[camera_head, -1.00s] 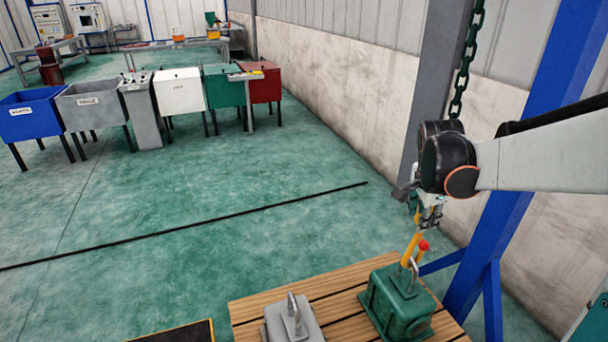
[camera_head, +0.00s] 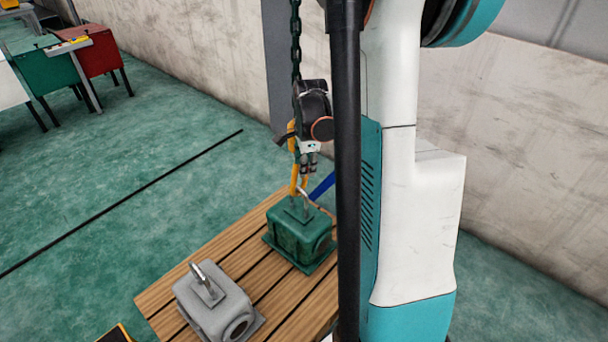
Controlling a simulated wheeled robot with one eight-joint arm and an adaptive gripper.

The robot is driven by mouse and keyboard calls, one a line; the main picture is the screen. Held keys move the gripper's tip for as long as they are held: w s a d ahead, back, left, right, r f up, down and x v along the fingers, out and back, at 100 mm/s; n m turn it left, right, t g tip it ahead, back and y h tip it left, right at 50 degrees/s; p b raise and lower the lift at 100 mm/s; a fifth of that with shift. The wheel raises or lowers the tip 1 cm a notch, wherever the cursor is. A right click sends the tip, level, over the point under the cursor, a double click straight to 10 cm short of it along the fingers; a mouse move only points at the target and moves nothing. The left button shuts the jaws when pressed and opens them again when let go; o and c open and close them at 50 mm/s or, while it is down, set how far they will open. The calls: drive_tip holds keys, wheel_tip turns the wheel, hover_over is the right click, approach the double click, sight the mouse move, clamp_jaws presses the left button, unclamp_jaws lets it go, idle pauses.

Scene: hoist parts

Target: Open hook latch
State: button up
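The yellow hoist hook (camera_head: 294,180) hangs from a dark green chain (camera_head: 296,45) and meets the metal eye (camera_head: 304,196) on top of the green part (camera_head: 299,228). The green part stands on a slatted wooden table. My gripper (camera_head: 309,165) is right at the hook, above the green part. Its fingers are small here and overlap the hook, so I cannot tell if they are open, shut or touching the latch. The latch itself is not clearly visible.
A grey part (camera_head: 212,300) with a metal eye stands on the wooden table (camera_head: 165,290) left of the green part. My arm covers the table's right side. A pale wall (camera_head: 200,60) is behind. Green and red bins (camera_head: 98,52) stand far left, with open floor between.

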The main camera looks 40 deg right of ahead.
drive_tip(key=shift+w+d+f+b, duration=0.15)
drive_tip(key=shift+f+b, duration=0.1)
drive_tip(key=shift+f, duration=0.6)
drive_tip(key=shift+w+f+b, duration=0.15)
drive_tip(key=shift+f+b, duration=0.05)
drive_tip(key=shift+f, duration=0.6)
clamp_jaws()
